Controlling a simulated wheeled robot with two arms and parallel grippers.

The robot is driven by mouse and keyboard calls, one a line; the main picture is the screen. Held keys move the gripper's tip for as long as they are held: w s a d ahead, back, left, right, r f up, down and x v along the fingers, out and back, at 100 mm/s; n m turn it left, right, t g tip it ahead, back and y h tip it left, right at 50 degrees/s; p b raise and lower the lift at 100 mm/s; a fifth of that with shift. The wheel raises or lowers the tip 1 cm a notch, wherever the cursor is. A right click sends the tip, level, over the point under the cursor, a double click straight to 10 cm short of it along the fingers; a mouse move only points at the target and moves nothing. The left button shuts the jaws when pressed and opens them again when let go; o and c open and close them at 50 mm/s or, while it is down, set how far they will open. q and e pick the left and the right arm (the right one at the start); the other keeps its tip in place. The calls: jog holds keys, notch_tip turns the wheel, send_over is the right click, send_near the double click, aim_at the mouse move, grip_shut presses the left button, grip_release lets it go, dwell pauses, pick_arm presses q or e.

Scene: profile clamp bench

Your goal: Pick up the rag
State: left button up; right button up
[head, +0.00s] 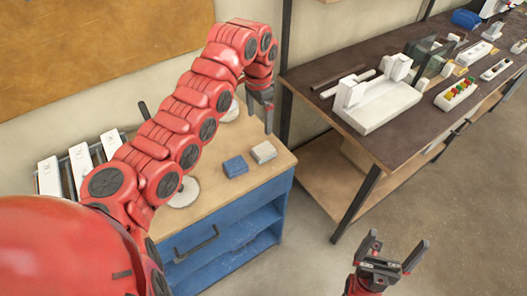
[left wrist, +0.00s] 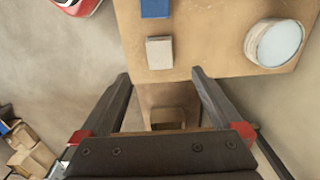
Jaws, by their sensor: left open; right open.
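Two small folded or block-like pieces lie side by side on the wooden top of the blue cabinet: a blue one (head: 235,166) and a light grey one (head: 263,152). I cannot tell for certain which is the rag. In the left wrist view the grey piece (left wrist: 160,53) lies just beyond the fingertips, and the blue piece (left wrist: 155,8) is at the top edge, partly cut off. My left gripper (head: 260,122) is open and empty, pointing down above the cabinet top, apart from both pieces. My right gripper (head: 397,246) is open and empty over the floor.
A round pale-topped container (left wrist: 278,43) stands on the cabinet top near the grey piece. White binders (head: 80,168) stand at the left. A dark workbench (head: 400,150) with a white clamp fixture (head: 375,100) and small parts is at the right. Floor lies between bench and cabinet.

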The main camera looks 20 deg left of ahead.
pick_arm(q)
jog(key=p, duration=0.1)
send_over(262, 150)
jog(key=f, duration=0.8)
jog(key=shift+s+a+f, duration=0.25)
jog(key=shift+s+f, duration=0.05)
jog(key=shift+f, duration=0.05)
jog(key=shift+f+p, duration=0.35)
jog(key=shift+p, duration=0.15)
jog(key=f, duration=0.1)
jog(key=f+p, duration=0.1)
jog(key=f, duration=0.1)
jog(key=f+p, duration=0.1)
jog(key=shift+w+d+f, duration=0.25)
jog(key=shift+f, duration=0.15)
jog(key=c, duration=1.3)
